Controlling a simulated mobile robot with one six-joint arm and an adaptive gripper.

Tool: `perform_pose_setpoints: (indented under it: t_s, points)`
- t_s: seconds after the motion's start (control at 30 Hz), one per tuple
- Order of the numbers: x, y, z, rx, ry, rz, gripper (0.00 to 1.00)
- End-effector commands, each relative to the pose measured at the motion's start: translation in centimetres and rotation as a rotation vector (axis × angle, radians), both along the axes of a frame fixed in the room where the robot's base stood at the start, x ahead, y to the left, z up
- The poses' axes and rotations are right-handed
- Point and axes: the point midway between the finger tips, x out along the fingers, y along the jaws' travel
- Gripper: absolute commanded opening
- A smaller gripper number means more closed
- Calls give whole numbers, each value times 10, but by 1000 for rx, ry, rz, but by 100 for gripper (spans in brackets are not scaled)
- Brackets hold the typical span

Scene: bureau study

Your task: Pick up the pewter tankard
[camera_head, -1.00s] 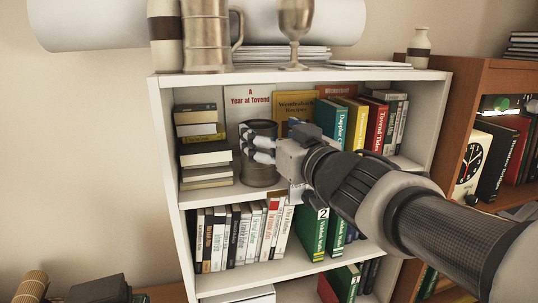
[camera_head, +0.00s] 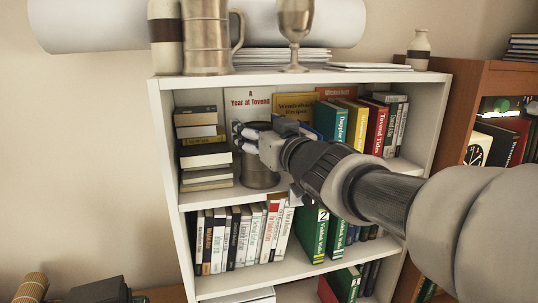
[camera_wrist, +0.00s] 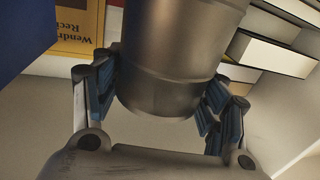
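A dark grey metal vessel (camera_head: 260,172) stands upright on the upper inner shelf of the white bookcase, right of a stack of books. It is probably the pewter tankard; its handle does not show. My gripper (camera_head: 245,138) is at the vessel's upper part, its fingers reaching around it. In the wrist view, the banded vessel (camera_wrist: 170,65) fills the space between the fingers (camera_wrist: 163,85), with blue pads close on both sides. The fingers look open around it; contact is hard to judge. A bronze-grey tankard with a handle (camera_head: 206,38) stands on top of the bookcase.
A goblet (camera_head: 295,30), a banded bottle (camera_head: 166,40) and flat stacks of paper stand on the bookcase top. A book stack (camera_head: 205,160) is close left of the vessel. Upright books (camera_head: 333,120) stand behind and right. A shelf board (camera_head: 225,197) is just below.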

Motion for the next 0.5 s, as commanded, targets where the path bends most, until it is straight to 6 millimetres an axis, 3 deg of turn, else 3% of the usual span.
perform_pose_setpoints:
  t_s: [0.5]
  points:
    - [0, 0, 0, 0, 0, 0, 28]
